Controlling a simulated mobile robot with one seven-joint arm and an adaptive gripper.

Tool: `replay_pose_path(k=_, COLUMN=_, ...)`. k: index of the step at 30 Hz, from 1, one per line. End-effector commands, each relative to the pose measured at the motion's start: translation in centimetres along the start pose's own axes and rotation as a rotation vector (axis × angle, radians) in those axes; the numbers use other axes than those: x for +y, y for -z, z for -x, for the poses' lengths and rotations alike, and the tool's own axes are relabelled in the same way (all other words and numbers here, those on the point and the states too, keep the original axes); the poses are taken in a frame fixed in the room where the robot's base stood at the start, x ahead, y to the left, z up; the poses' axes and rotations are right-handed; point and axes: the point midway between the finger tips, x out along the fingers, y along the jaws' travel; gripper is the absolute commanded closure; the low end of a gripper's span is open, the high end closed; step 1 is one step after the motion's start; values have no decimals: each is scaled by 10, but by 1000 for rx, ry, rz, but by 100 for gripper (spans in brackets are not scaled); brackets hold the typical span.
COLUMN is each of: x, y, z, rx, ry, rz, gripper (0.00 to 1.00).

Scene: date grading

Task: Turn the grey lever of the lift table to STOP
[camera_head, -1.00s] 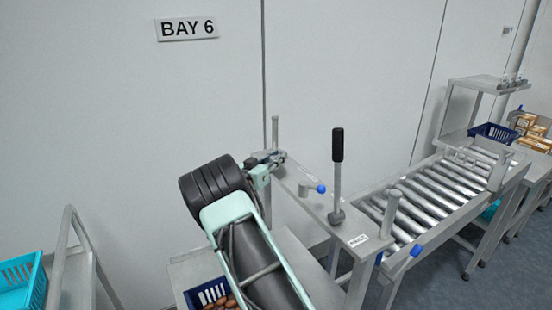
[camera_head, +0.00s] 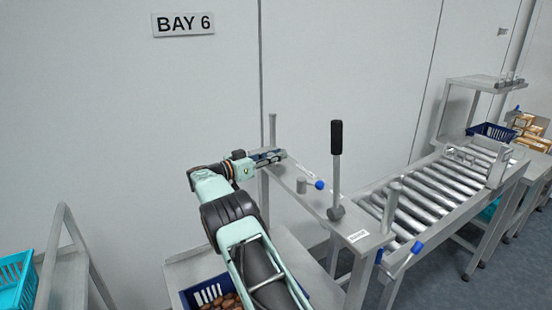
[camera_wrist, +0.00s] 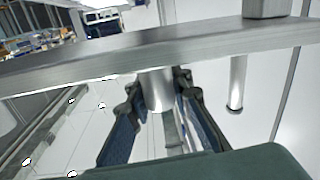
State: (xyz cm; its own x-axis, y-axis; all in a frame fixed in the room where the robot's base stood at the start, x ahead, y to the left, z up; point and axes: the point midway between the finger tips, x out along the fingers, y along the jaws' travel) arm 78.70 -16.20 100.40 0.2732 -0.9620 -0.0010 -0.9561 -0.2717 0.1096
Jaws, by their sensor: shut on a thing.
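The lift table (camera_head: 318,207) has a narrow grey metal top with several fittings on it. A tall lever with a black grip (camera_head: 336,137) stands upright near its middle. A short grey stub with a blue-knobbed arm (camera_head: 318,184) is to its left. My gripper (camera_head: 280,154) is at the table's far left end, beside a thin upright post (camera_head: 272,130). In the wrist view my gripper (camera_wrist: 172,125) is shut on a grey metal piece (camera_wrist: 157,92) next to the table's bar. I cannot tell for sure that this is the grey lever, nor read STOP.
A roller conveyor (camera_head: 428,190) adjoins at the right, with a blue-tipped handle (camera_head: 416,248) at its near end. A blue crate of dates (camera_head: 209,289) is below my arm. A teal crate (camera_head: 14,283) is at lower left. The wall is behind.

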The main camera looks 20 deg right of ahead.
Motion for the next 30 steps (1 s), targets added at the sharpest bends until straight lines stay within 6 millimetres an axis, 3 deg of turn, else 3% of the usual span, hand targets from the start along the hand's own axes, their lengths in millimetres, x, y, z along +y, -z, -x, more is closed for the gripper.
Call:
replay_pose_path(k=21, x=2, y=2, z=-2, rx=1, ry=-31, rz=-1, gripper=100)
replay_pose_path(k=22, x=2, y=2, z=-2, rx=1, ry=-31, rz=-1, gripper=78)
replay_pose_path(k=26, x=1, y=2, z=-1, rx=0, ry=-30, rz=-1, gripper=64)
replay_pose_path(k=30, x=1, y=1, z=-1, rx=-1, ry=-29, rz=-1, gripper=63)
